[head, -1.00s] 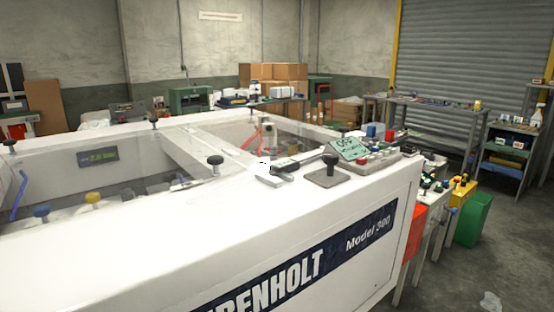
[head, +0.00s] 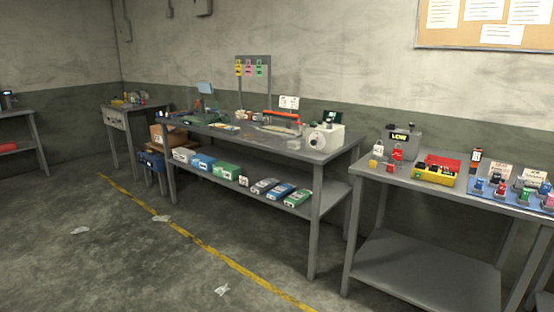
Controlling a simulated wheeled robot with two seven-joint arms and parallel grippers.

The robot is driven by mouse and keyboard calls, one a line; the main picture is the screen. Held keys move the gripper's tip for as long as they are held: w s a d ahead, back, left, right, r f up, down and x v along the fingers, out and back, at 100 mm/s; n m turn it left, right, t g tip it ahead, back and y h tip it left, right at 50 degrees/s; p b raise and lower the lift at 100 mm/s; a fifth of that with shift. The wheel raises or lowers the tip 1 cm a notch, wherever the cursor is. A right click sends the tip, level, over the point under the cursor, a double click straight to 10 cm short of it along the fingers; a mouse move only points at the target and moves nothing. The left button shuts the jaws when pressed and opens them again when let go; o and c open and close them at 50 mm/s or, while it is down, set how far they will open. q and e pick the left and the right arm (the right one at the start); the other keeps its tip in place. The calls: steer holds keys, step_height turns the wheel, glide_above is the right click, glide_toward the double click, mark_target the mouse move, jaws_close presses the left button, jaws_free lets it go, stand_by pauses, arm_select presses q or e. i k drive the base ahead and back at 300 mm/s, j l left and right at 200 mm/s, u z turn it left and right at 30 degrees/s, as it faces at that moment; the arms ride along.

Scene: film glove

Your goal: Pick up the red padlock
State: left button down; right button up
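A small red object with the look of a padlock (head: 397,154) stands on the grey table (head: 415,184) at the right, beside a white one (head: 378,151). A smaller red block-like item (head: 390,168) and a yellow one (head: 373,163) are in front of them. They are too small to tell their details. Neither of my grippers is in view.
On the same table are a grey box marked LOW (head: 402,141), a yellow-and-red case (head: 437,170) and a blue mat (head: 510,197) with several coloured items. A long workbench (head: 340,156) stands left of it. The floor in front is mostly open, with scraps (head: 222,290).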

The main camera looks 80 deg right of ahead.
mark_target(390, 168)
steer(key=z, duration=3.55)
steer(key=i+j, duration=0.1)
steer(key=i, duration=0.3)
steer(key=i+j, duration=0.1)
steer(key=i, duration=0.3)
